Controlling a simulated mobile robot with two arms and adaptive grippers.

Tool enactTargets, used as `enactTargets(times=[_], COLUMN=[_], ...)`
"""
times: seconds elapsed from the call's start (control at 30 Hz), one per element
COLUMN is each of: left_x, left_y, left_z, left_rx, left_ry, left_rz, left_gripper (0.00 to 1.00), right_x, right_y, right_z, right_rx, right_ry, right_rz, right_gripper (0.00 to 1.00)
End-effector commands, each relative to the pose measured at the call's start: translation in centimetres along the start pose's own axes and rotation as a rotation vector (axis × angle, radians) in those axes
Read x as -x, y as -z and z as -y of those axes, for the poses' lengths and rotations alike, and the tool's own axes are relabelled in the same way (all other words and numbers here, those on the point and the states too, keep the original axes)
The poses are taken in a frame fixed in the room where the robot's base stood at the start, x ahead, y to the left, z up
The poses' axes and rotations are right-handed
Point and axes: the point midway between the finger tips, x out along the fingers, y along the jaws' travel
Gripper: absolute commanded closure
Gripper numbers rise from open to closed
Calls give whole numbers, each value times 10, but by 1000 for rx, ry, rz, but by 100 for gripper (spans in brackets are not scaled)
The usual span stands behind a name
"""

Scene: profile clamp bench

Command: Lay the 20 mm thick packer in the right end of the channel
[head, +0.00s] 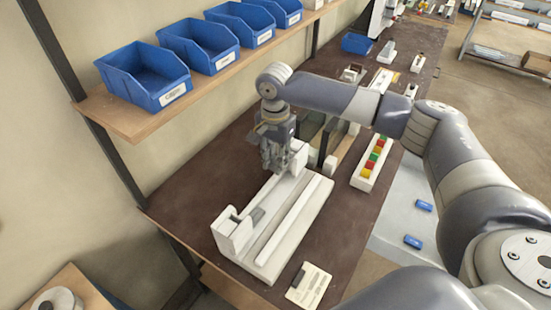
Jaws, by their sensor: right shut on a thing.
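The white clamp fixture (290,226) with its long channel lies on the dark bench top, running from near left to far right. A grey piece (257,216) sits at its near left end, beside the white end block (229,228). My right gripper (272,168) points down over the far right end of the channel, close to the white end block there (299,155). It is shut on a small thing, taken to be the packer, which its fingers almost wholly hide. I cannot tell whether that thing touches the channel floor. My left gripper is not in view.
A white tray (360,184) of red, yellow and green blocks stands right of the fixture. Dark upright plates (327,142) stand just behind the gripper. Blue bins (145,76) line the shelf above left.

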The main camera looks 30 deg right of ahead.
Motion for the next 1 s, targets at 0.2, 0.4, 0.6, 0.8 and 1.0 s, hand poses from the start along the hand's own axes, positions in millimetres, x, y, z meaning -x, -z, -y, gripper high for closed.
enactTargets(times=[0.2, 0.4, 0.6, 0.8, 1.0], left_x=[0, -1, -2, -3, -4], left_y=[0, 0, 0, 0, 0], left_z=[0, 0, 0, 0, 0], left_rx=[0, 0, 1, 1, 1], left_ry=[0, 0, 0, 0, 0], left_rz=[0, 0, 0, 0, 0], left_gripper=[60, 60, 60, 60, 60], right_x=[-2, -8, -13, -20, -26], right_y=[0, 0, 0, 0, 0], right_z=[0, 0, 0, 0, 0], right_rx=[0, 0, 0, 0, 0], right_ry=[0, 0, 0, -1, -1], right_rz=[0, 0, 0, 1, 0], right_gripper=[90, 90, 90, 90, 90])
